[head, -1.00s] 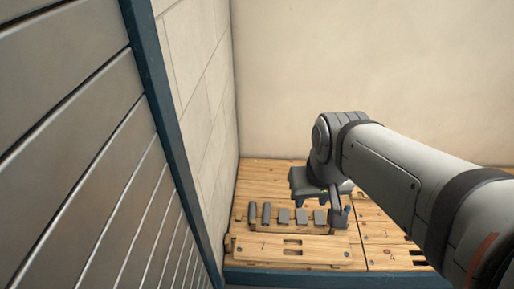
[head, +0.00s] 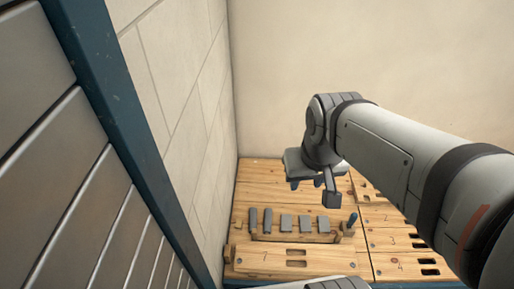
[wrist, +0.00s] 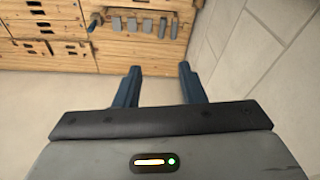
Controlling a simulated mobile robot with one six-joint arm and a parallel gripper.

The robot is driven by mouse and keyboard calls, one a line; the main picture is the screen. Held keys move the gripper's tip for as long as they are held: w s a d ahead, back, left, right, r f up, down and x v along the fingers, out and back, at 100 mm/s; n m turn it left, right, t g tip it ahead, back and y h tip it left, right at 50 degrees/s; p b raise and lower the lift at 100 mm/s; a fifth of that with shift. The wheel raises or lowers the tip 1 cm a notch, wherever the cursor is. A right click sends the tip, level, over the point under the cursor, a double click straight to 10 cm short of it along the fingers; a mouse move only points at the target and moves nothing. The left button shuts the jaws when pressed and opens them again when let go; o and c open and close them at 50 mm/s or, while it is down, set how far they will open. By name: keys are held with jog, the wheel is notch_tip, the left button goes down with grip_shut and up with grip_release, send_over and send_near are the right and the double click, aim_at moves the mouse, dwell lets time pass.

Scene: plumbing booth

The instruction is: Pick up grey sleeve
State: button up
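Several grey pieces stand in a row on a wooden rack on the bench in the head view. The two at the left end look tall and rounded, the first of them a grey rounded piece (head: 253,219). The others look flatter and squarer, such as the middle grey piece (head: 286,223). I cannot tell for sure which is the grey sleeve. The row also shows at the top of the wrist view, with one grey piece (wrist: 147,25) near its middle. My gripper (head: 305,185) hangs above and behind the row. Its two blue fingers (wrist: 159,68) are apart with nothing between them.
A blue-handled item (head: 351,221) stands at the row's right end. A wooden drawer front (head: 275,261) marked 1 lies below the row, and more slotted fronts (head: 400,245) are to the right. A tiled wall (head: 185,110) closes off the left side.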

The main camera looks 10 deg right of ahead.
jog(key=shift+o, duration=0.2)
jog(key=shift+a, duration=0.1)
jog(key=shift+o, duration=0.8)
jog(key=shift+w+f, duration=0.1)
jog(key=o, duration=0.4)
jog(key=w+d+f+b, duration=0.1)
jog(key=w+f+b, duration=0.2)
jog(key=w, duration=0.2)
jog(key=shift+w+f, duration=0.15)
jog(key=shift+f, duration=0.25)
jog(key=m+b, duration=0.2)
jog(key=b, duration=1.9)
send_over(268, 219)
jog(key=s, duration=0.2)
jog(key=shift+g, duration=0.4)
jog(key=f, duration=6.9)
jog(key=shift+w+a+f, duration=0.25)
jog(key=shift+a+f, duration=0.05)
jog(key=shift+f, duration=0.1)
jog(key=shift+w+d+f+b, duration=0.1)
jog(key=shift+w+f+b, duration=0.2)
jog(key=shift+f, duration=1)
jog(key=shift+w+d+f+b, duration=0.1)
jog(key=shift+w+f+b, duration=0.15)
jog(key=shift+f, duration=1)
jog(key=shift+w+d+f+b, duration=0.1)
jog(key=shift+w+f+b, duration=0.2)
jog(key=shift+f, duration=1)
